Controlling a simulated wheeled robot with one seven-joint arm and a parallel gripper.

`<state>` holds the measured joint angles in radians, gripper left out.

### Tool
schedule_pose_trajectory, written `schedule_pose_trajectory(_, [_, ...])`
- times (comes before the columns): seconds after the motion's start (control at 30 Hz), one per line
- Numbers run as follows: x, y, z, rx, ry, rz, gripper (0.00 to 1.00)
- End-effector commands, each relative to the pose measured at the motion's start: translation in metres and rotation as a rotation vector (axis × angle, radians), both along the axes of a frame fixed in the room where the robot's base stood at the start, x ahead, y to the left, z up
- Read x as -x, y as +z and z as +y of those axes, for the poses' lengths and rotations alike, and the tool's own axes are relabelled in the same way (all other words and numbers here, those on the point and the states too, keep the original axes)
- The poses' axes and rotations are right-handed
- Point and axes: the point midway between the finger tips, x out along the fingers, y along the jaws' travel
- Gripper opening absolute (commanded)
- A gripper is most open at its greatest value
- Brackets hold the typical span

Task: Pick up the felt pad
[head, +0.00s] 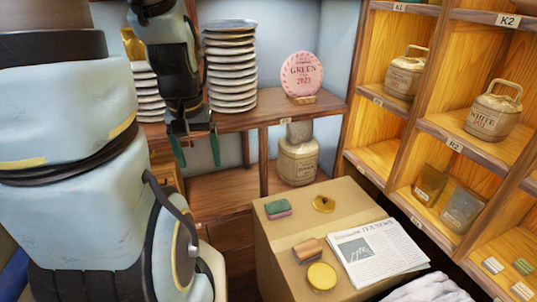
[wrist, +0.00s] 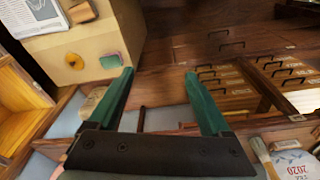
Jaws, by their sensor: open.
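My gripper (head: 198,150) hangs open and empty in front of the wooden shelf, left of the cardboard box; its two green fingers also show in the wrist view (wrist: 158,75). I cannot tell for sure which thing is the felt pad. A small green and pink block (head: 278,208) lies on the box's far left corner; it also shows in the wrist view (wrist: 111,61). A flat yellow disc (head: 321,276) lies near the box's front. My gripper is apart from both.
The cardboard box (head: 262,240) also bears a brass knob-like piece (head: 323,204), a brown block (head: 307,250) and a newspaper (head: 380,252). Wooden cubbies (head: 400,120) line the right.

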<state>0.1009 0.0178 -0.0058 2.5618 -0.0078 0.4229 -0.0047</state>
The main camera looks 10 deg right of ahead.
Motion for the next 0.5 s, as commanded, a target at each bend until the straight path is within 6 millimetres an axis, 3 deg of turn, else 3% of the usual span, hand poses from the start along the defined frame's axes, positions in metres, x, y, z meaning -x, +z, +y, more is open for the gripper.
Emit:
schedule_pose_trajectory(0.13, [-0.003, -0.008, -0.006, -0.001, -0.029, 0.004, 0.82])
schedule_pose_trajectory(0.27, [-0.013, -0.042, -0.037, -0.009, -0.171, 0.020, 0.82])
schedule_pose_trajectory(0.5, [-0.022, -0.146, -0.149, -0.042, -0.654, 0.070, 0.82])
